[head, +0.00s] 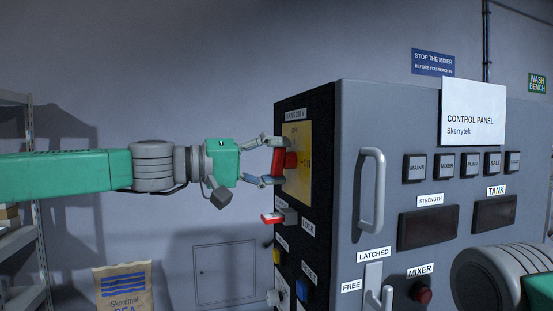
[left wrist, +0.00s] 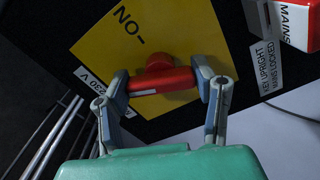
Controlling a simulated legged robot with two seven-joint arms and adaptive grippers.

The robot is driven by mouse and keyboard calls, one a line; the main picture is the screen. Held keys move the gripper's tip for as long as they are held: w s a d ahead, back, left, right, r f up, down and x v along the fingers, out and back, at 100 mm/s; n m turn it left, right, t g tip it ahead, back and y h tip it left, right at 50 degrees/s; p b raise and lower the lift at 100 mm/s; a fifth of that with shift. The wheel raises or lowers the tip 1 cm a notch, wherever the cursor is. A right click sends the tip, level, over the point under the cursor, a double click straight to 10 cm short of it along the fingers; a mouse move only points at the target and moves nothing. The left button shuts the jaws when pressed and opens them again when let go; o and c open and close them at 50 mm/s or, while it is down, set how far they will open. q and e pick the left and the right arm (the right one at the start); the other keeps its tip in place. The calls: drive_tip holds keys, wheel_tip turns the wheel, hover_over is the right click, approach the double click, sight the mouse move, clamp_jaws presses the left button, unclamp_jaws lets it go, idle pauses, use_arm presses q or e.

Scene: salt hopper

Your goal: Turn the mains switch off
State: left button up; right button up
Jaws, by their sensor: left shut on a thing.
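The mains switch is a red rotary handle (head: 289,161) on a yellow plate (head: 302,138) on the black side face of the cabinet. The handle's pointer side faces the word ON in the head view. My left gripper (head: 272,161) reaches in from the left and is shut on the red handle. In the left wrist view the red handle (left wrist: 160,80) lies across between the two fingertips, one at each end, in front of the yellow plate (left wrist: 115,50). My right gripper is not in view; a green and grey arm part of mine shows at the lower right.
Below the switch are a red-and-grey lock (head: 272,217), a yellow button (head: 276,256) and a blue button (head: 302,290). The cabinet front carries a vertical grab handle (head: 371,190), labelled windows and a red mixer knob (head: 422,294). A paper sack (head: 123,288) and shelving stand at left.

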use_arm(q)
drive_tip(key=shift+w+a+n+p, duration=0.1)
drive_tip(key=shift+n+p, duration=0.25)
drive_tip(key=shift+n, duration=0.75)
drive_tip(key=shift+w+a+n+p, duration=0.1)
drive_tip(key=shift+n+p, duration=0.2)
drive_tip(key=shift+n, duration=0.8)
drive_tip(key=o, duration=1.2)
drive_tip(key=shift+c, duration=0.2)
drive_tip(key=shift+w+f, duration=0.15)
drive_tip(key=shift+w, duration=0.05)
drive_tip(key=shift+s+d, duration=0.1)
